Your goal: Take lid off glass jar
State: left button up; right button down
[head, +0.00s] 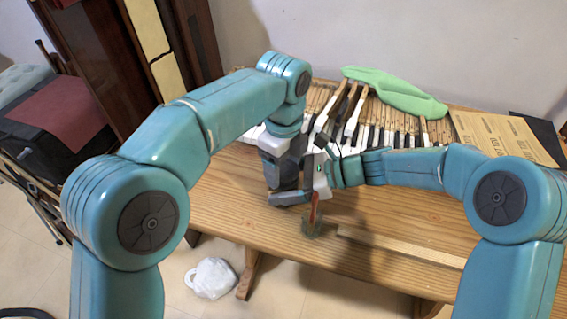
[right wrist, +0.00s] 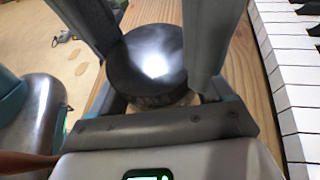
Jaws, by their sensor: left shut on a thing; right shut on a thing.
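A dark round lid (right wrist: 148,58) sits between the two fingers of my right gripper (right wrist: 150,48) in the right wrist view. A thin strip of the jar (right wrist: 163,99) shows under the lid's near edge. My right gripper (head: 308,172) is shut on the lid, close beside my left gripper (head: 288,196), above the wooden table in the head view. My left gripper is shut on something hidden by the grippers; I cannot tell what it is. The lidded jar is also hidden in the head view.
A pale wood strip (head: 400,246) lies to the right. Piano keys (head: 350,140), green cloth (head: 395,92) and brown sheets (head: 500,136) are behind.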

aim_at(284, 170)
pick_arm(q)
jog(key=n, duration=1.2)
jog(key=shift+s, duration=0.1)
jog(key=shift+r, duration=0.25)
jog(key=shift+r, duration=0.9)
jog(key=shift+r, duration=2)
pick_arm(e)
grip_release()
